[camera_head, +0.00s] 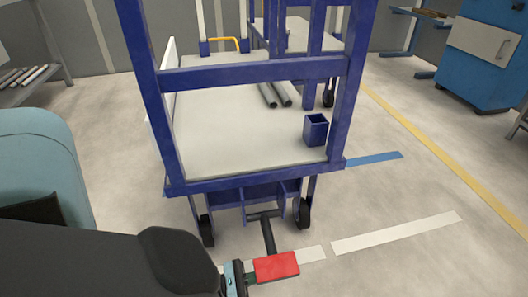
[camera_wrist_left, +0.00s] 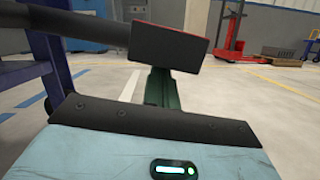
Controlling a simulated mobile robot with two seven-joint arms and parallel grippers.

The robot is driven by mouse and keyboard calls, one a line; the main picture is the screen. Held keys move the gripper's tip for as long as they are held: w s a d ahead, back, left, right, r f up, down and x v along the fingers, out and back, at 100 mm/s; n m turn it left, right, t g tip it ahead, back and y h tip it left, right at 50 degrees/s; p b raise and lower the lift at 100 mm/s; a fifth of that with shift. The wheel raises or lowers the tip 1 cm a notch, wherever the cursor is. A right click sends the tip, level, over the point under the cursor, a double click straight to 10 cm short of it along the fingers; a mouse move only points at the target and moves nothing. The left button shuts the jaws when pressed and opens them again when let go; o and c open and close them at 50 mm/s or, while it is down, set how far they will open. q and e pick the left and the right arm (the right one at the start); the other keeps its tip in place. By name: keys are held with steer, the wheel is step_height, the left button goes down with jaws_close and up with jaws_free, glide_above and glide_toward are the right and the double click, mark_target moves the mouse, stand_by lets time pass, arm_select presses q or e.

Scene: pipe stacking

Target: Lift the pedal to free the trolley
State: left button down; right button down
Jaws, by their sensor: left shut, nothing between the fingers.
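The blue-framed trolley (camera_head: 250,182) stands in front of me on black wheels. Its pedal is a red block (camera_head: 277,267) on a dark bar that slopes down from under the trolley toward me. In the left wrist view the pedal's dark underside (camera_wrist_left: 170,48) shows with a thin red edge, its bar running off to the left. My left gripper (camera_head: 238,279) is right beside the pedal's left end. Its shut, empty fingers (camera_wrist_left: 158,88) show just below the pedal; I cannot tell whether they touch it. My right gripper is not in view.
A blue cabinet (camera_head: 487,55) stands at the far right. The floor right of the pedal is clear, with a white stripe (camera_head: 397,233). A red stacker (camera_wrist_left: 231,35) stands farther off.

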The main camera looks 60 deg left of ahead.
arm_select(q)
steer(key=shift+r, duration=0.15)
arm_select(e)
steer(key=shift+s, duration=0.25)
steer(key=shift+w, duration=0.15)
